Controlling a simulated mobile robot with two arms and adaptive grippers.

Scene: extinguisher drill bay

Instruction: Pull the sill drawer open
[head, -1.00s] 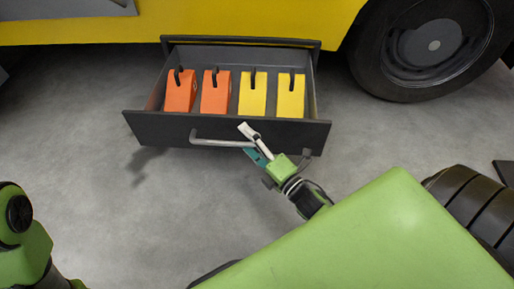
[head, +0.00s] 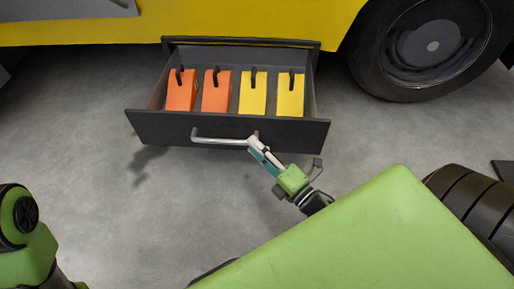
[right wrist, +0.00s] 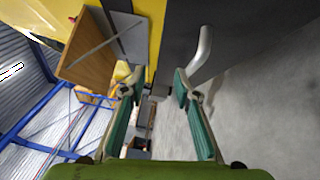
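The dark sill drawer (head: 175,128) stands pulled out from under the yellow vehicle side in the head view. Two orange blocks and two yellow blocks lie in it. Its grey bar handle (head: 215,141) runs along the front; one end of it shows in the right wrist view (right wrist: 203,48). My right gripper (head: 258,147) is at the handle's right end. In the right wrist view my right gripper (right wrist: 158,82) has its fingers apart with nothing between them, and the handle lies beyond the right-hand finger. My left gripper is out of view.
A large black wheel (head: 430,50) stands right of the drawer, below the yellow vehicle body (head: 240,18). The grey concrete floor (head: 140,215) in front of the drawer is clear.

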